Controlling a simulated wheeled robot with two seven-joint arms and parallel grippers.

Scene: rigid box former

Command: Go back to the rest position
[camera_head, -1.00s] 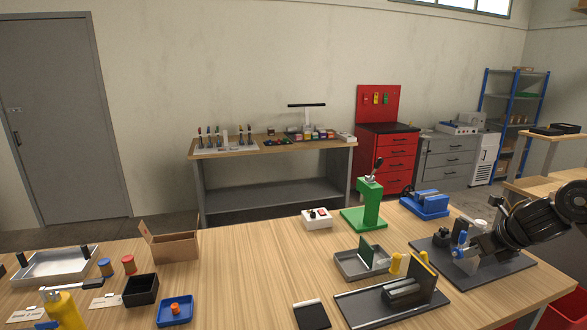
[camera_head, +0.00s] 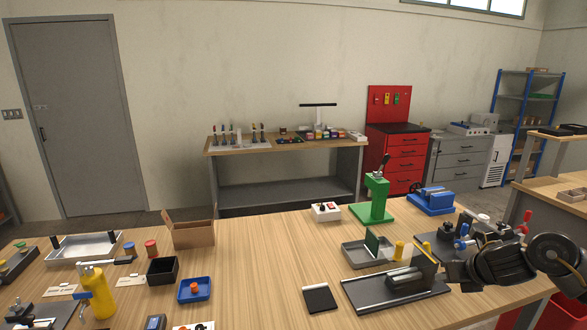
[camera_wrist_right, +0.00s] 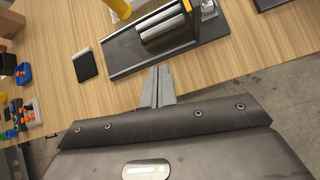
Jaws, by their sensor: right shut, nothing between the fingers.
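My right gripper (camera_head: 447,268) reaches in from the right, over the front right part of the workbench (camera_head: 262,270). In the right wrist view its two grey fingers (camera_wrist_right: 158,84) are together with nothing between them. They point toward the dark forming fixture (camera_wrist_right: 122,65), with bare wood visible around the tips. My left gripper is not in view.
A green press (camera_head: 374,200), white switch box (camera_head: 325,212), grey tray (camera_head: 362,255) and blue vise (camera_head: 431,202) stand close by. A black pad (camera_head: 319,299) lies left of the fixture. A cardboard box (camera_head: 193,235) and small trays are at left. The bench middle is clear.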

